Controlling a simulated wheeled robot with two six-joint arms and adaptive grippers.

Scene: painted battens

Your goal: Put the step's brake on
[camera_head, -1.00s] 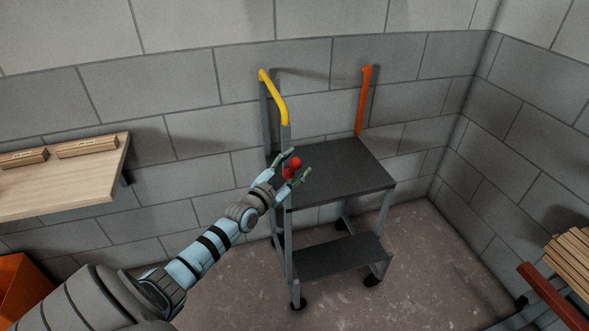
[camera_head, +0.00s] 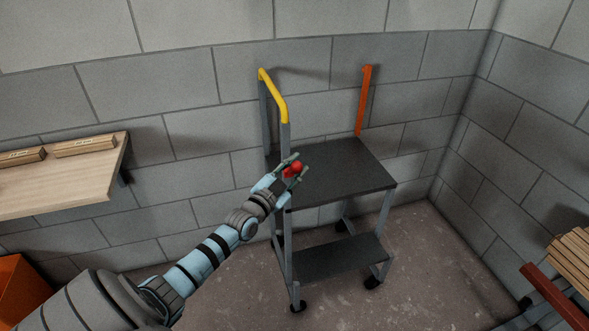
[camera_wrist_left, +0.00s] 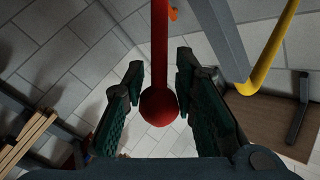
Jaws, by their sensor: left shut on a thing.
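The step (camera_head: 340,172) is a grey-framed, two-tread unit with dark treads, standing upright on the floor by the wall. It has a yellow handrail (camera_head: 274,95) at its left and an orange-red upright bar (camera_head: 364,100) at the back right. A red ball knob (camera_head: 297,168) shows at the platform's left edge; in the left wrist view the knob (camera_wrist_left: 158,107) ends a red lever (camera_wrist_left: 160,45). My left gripper (camera_head: 300,163) is shut on the knob, with one finger on each side. The contact itself is hard to see. My right gripper is not in view.
A wooden shelf (camera_head: 75,180) with wooden blocks (camera_head: 85,146) is on the left wall. An orange bin (camera_head: 20,285) is at lower left. Stacked battens (camera_head: 572,255) and a red-brown bar (camera_head: 550,292) are at lower right. Block walls are close behind the step.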

